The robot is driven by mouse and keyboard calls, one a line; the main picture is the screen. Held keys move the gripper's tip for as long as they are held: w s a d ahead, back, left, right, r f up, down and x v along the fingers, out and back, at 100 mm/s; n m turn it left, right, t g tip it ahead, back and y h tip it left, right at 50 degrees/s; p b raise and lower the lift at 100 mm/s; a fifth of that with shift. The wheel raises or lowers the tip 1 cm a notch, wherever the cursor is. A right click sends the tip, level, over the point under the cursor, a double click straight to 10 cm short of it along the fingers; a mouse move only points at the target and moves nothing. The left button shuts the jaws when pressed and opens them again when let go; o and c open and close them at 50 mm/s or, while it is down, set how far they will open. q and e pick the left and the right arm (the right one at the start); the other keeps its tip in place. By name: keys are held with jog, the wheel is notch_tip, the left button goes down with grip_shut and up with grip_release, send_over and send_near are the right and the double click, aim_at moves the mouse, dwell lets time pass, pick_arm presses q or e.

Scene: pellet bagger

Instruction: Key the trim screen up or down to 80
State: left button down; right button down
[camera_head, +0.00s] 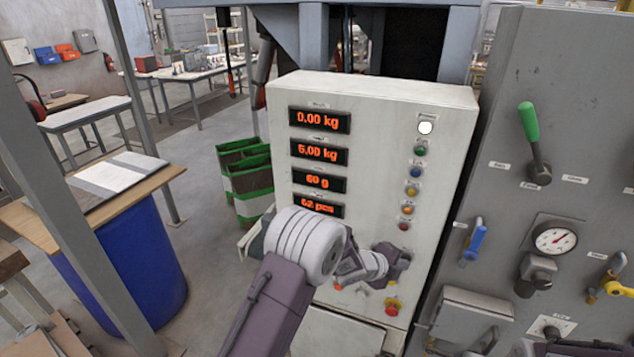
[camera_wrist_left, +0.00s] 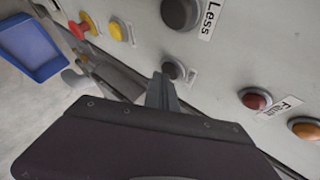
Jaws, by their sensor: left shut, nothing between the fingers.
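The light grey control panel (camera_head: 370,110) carries a column of orange-lit screens. They read 0.00 kg, 5.00 kg, 60 g on the third screen (camera_head: 319,181), and apparently 62 pcs on the lowest (camera_head: 316,206). Their small labels are too blurred to read. My left gripper (camera_head: 402,262) is shut and empty, low in front of the panel. In the left wrist view its fingertips (camera_wrist_left: 162,82) are at or just in front of a dark round button (camera_wrist_left: 176,68); I cannot tell if they touch. A larger dark button (camera_wrist_left: 181,13) labelled "Less" sits above it. My right gripper is not visible.
A red mushroom button (camera_head: 392,307) and a yellow button (camera_wrist_left: 118,30) are close by. A red lamp (camera_wrist_left: 255,98) labelled "Fault" sits to the right in the wrist view. A grey panel with a green lever (camera_head: 529,122) stands on the right. A blue barrel (camera_head: 135,260) stands left.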

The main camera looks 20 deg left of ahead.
pick_arm(q)
jog(key=shift+s+b, duration=0.6)
jog(key=shift+s, duration=0.1)
jog(key=s+b, duration=0.3)
jog(key=s, duration=0.3)
jog(key=shift+b, duration=0.35)
